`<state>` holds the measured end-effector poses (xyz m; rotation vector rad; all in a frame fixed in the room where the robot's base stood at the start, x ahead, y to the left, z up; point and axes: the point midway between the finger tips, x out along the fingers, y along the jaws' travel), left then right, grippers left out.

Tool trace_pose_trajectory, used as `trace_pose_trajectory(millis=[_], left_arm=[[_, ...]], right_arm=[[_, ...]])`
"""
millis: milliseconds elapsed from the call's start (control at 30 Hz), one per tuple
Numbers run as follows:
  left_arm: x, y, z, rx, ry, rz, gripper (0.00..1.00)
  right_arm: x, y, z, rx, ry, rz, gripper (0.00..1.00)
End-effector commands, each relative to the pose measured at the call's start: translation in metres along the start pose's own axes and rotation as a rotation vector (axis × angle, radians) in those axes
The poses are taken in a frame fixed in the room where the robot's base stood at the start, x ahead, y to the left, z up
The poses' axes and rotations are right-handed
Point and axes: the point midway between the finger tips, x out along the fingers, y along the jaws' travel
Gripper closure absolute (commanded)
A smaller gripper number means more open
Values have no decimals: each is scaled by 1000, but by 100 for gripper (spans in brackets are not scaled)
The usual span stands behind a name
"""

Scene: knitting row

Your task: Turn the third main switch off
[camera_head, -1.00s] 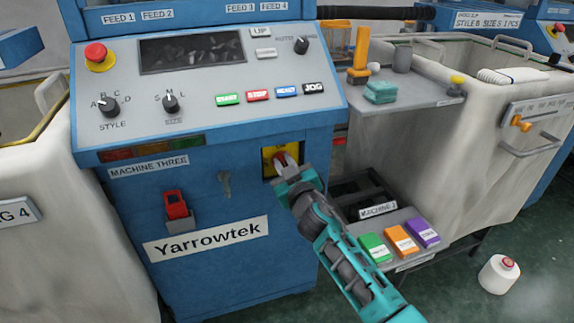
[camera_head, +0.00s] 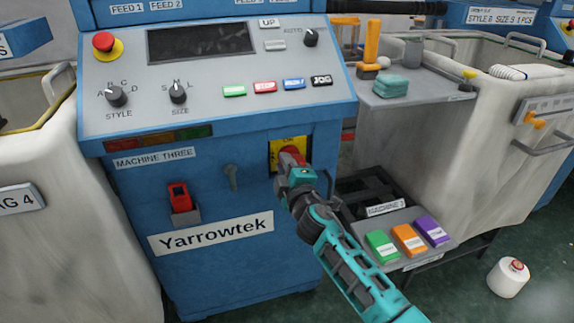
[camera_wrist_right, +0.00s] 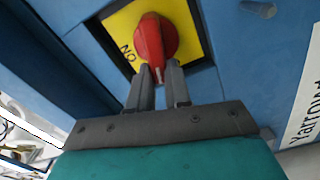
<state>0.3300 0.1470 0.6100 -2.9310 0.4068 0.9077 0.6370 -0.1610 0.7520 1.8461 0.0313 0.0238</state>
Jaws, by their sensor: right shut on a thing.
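The main switch is a red rotary knob (camera_head: 292,154) on a yellow plate (camera_head: 274,155), set in a recess at the front right of the blue machine labelled MACHINE THREE (camera_head: 153,158). My right gripper (camera_head: 297,168) is at the switch and hides part of it. In the right wrist view, the gripper's two grey fingers (camera_wrist_right: 159,82) are shut on the lower end of the red knob (camera_wrist_right: 154,40), one on each side. The letters ON show on the yellow plate (camera_wrist_right: 118,25) left of the knob. My left gripper is not in view.
Above the switch, the control panel (camera_head: 215,105) carries dials, buttons and a dark display (camera_head: 200,43). A grey shelf (camera_head: 430,88) and coloured boxes (camera_head: 409,239) stand right.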

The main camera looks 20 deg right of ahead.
Motion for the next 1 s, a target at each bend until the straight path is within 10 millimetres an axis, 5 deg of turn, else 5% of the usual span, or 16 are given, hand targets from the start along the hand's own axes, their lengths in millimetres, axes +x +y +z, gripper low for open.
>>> trace_pose_trajectory(millis=[400, 1000], left_arm=[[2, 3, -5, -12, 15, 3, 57], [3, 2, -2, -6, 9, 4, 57]], right_arm=[[0, -6, 1, -239, 1, 0, 100], [0, -7, 1, -295, 1, 0, 100]])
